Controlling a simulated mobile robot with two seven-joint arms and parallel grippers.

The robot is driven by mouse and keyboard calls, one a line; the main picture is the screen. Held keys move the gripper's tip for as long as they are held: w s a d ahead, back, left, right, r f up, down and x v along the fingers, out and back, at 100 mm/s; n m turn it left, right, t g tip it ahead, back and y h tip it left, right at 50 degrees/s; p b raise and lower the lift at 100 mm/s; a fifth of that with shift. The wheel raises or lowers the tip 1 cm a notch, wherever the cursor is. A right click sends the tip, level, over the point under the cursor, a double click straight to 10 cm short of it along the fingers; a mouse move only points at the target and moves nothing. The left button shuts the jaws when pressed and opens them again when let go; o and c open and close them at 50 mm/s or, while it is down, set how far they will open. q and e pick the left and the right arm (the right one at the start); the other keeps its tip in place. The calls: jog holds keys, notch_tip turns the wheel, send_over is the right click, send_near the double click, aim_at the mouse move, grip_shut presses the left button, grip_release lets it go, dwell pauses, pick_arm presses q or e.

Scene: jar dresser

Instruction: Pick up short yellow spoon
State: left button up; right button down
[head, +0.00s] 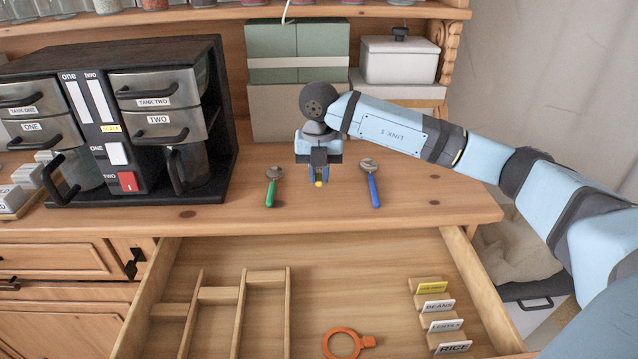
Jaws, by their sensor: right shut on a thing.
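The short yellow spoon (319,184) shows only as a small yellow tip below my right gripper (318,178). The gripper points down over the dresser top and is shut on the spoon. Its fingers and wrist hide the rest of the spoon, so I cannot tell whether it still touches the wood. My left gripper is not in view.
A green-handled spoon (271,191) lies left of the gripper, a blue-handled one (374,190) right. A black coffee machine (222,150) stands left; green boxes (298,42) and a white container (400,62) stand behind. The open drawer (350,270) holds dividers, an orange ring (327,345) and label cards.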

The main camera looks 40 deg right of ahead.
aim_at(319, 177)
notch_tip(319, 177, up, 17)
jog(key=shift+f, duration=0.2)
jog(key=shift+f, duration=0.1)
dwell(0.8)
